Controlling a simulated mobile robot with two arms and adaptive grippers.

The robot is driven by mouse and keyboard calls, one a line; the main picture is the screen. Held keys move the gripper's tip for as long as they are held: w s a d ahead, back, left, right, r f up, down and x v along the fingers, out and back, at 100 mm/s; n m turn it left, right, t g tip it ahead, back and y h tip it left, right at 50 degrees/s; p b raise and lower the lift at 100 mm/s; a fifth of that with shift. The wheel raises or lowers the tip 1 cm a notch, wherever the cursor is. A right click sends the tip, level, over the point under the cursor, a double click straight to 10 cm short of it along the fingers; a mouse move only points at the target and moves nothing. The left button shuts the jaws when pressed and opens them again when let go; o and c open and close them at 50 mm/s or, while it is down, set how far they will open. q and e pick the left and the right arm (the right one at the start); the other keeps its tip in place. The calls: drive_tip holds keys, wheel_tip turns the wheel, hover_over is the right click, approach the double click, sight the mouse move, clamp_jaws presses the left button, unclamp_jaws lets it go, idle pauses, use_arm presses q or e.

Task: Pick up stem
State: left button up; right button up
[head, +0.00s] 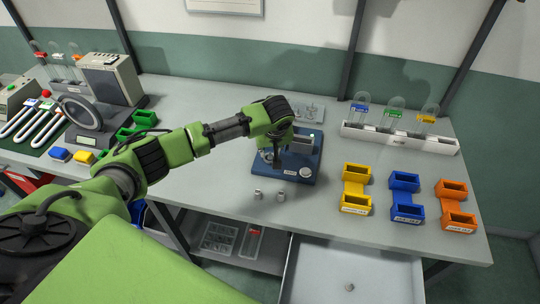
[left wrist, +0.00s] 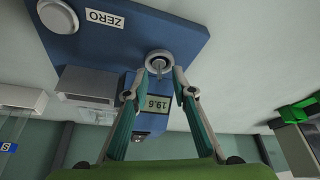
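A blue scale (head: 312,160) stands on the bench in the middle of the head view, and in the left wrist view (left wrist: 195,35) its display and ZERO button show. A small round metal piece (left wrist: 158,61), perhaps the stem, sits on the scale just beyond my left fingertips. My left gripper (left wrist: 161,73) is open, its two tips a little apart and pointing at this piece. I cannot tell whether they touch it. In the head view my left gripper (head: 274,157) is low over the scale's left part and hides the piece. My right gripper is not in view.
Two small metal pieces (head: 258,194) (head: 281,196) stand in front of the scale. Yellow (head: 355,188), blue (head: 404,197) and orange (head: 456,206) holders are to the right. A white rack (head: 400,139) with domed tubes stands behind them. An open drawer (head: 350,265) is below.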

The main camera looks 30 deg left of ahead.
use_arm(q)
drive_tip(key=shift+c, duration=0.5)
clamp_jaws()
